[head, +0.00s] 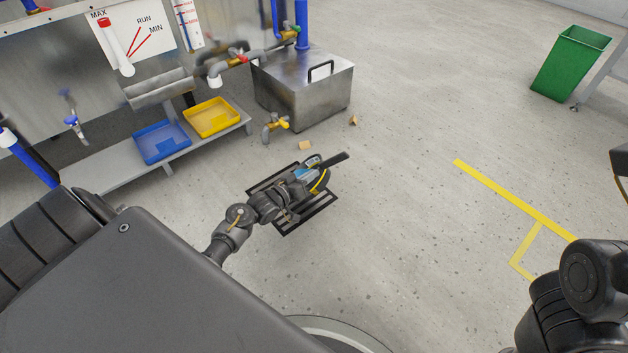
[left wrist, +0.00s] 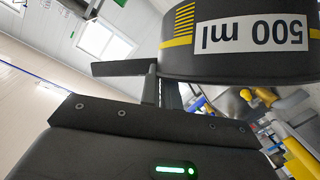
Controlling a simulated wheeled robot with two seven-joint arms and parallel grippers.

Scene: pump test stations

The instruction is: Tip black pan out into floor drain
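The black pan (head: 321,183) with a yellow stripe is at my left gripper (head: 303,177), above the floor drain in the head view. In the left wrist view the pan (left wrist: 240,45) fills the top right, its "500 ml" label upside down. My left gripper's fingers (left wrist: 160,88) are shut on its dark handle (left wrist: 120,68). The pan looks tipped over, but the exact angle and any contents are hidden. The floor drain (head: 308,218) is a dark square frame in the floor, partly covered by my arm and the pan. My right gripper is not in view.
A steel box (head: 305,90) with a tap (head: 275,124) stands behind the drain. A blue tray (head: 160,142) and a yellow tray (head: 211,117) lie on a low shelf at left. Small tan pieces (head: 305,145) lie on the floor. A green bin (head: 570,62) stands far right; floor between is clear.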

